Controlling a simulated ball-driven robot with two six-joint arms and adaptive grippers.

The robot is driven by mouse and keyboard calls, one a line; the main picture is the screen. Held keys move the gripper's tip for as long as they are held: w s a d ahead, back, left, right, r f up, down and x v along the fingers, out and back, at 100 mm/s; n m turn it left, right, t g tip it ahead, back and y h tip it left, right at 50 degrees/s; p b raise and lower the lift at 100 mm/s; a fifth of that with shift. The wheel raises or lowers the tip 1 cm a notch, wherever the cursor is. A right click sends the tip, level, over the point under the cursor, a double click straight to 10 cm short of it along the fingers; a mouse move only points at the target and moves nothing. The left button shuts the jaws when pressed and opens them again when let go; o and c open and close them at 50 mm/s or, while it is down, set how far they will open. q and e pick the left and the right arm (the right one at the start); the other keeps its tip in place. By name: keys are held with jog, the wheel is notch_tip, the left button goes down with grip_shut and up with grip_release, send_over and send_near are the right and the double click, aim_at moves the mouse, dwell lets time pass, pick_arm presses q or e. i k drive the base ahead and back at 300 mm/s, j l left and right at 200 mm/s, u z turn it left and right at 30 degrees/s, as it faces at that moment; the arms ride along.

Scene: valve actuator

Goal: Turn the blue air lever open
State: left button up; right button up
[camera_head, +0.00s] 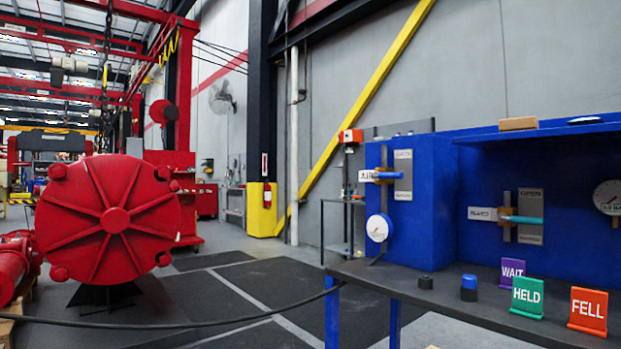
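Neither of my grippers shows in the head view.
A dark bench (400,283) carries purple WAIT (511,270), green HELD (527,296) and orange FELL (588,311) signs and a blue button (469,282). White gauges (378,228) are on the cabinet. A large red machine (110,220) stands left. Floor between is open.

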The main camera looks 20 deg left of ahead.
aim_at(376, 176)
jog(key=u, duration=0.15)
jog(key=i+j+z, duration=0.15)
jog(key=z, duration=0.45)
jog(key=i+j+z, duration=0.15)
jog(key=j, duration=0.25)
jog(key=i+j+z, duration=0.15)
jog(key=j, duration=0.25)
jog(key=i+j+z, duration=0.2)
jog(key=j, duration=0.25)
jog(key=j+z, duration=0.15)
jog(key=j, duration=0.25)
